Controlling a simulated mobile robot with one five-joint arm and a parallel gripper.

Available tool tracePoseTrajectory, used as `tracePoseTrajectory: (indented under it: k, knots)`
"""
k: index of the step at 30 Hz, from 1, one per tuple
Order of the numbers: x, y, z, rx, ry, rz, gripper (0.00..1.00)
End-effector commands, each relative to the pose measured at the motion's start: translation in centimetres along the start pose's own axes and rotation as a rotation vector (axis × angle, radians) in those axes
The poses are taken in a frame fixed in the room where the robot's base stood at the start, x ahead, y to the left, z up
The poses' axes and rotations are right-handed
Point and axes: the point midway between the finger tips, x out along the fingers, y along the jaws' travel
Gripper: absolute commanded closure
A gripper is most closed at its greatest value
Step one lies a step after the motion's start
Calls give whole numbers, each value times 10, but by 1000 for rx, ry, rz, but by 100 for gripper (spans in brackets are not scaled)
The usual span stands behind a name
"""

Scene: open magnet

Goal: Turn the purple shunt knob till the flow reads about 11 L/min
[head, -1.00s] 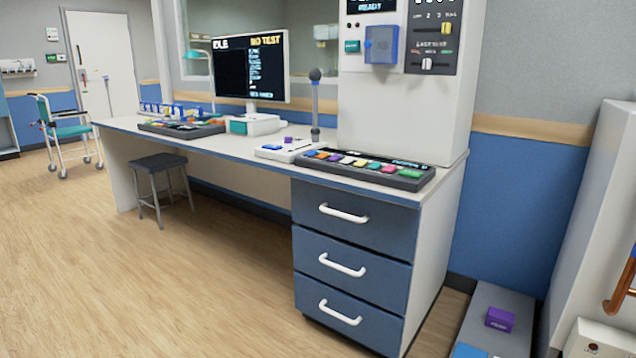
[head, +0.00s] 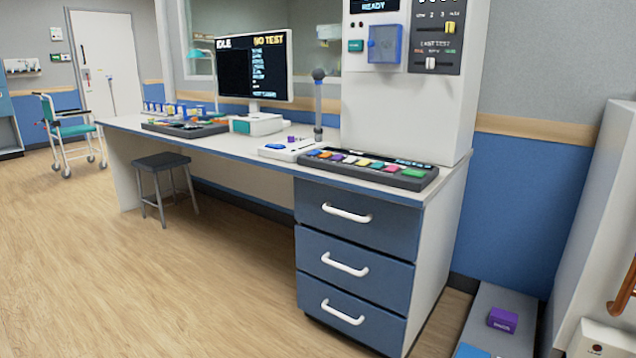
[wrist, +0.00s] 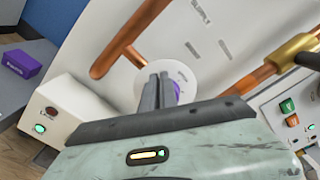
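The purple shunt knob (wrist: 177,88) shows in the wrist view, partly hidden behind my fingers. It sits on a round white dial plate (wrist: 188,74) on a pale panel. My gripper (wrist: 157,80) points at this plate, with its two dark fingers close together and no clear gap between them. The fingers overlap the left part of the knob in the picture; I cannot tell whether they touch it. No flow reading is legible in either view. The head view shows neither the knob nor my gripper.
Copper pipes (wrist: 125,45) run close beside the dial, and a brass fitting (wrist: 293,48) is at the right. A white box (wrist: 60,115) with a red button stands at the left. A purple block (head: 502,320) lies on a low grey surface.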

Motion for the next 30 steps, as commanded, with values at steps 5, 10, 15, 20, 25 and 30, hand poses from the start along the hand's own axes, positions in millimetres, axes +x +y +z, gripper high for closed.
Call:
tracePoseTrajectory:
  k: [5, 10, 15, 20, 25, 30]
  knots:
    - [0, 0, 3, 0, 0, 0, 100]
    - [-12, 1, 4, 0, -1, 0, 100]
    - [-36, 1, 5, 1, -3, 1, 100]
    - [-57, 1, 5, 1, -3, 1, 100]
    - [-60, 1, 5, 1, -5, 2, 100]
    - [-60, 1, 5, 16, -5, 2, 100]
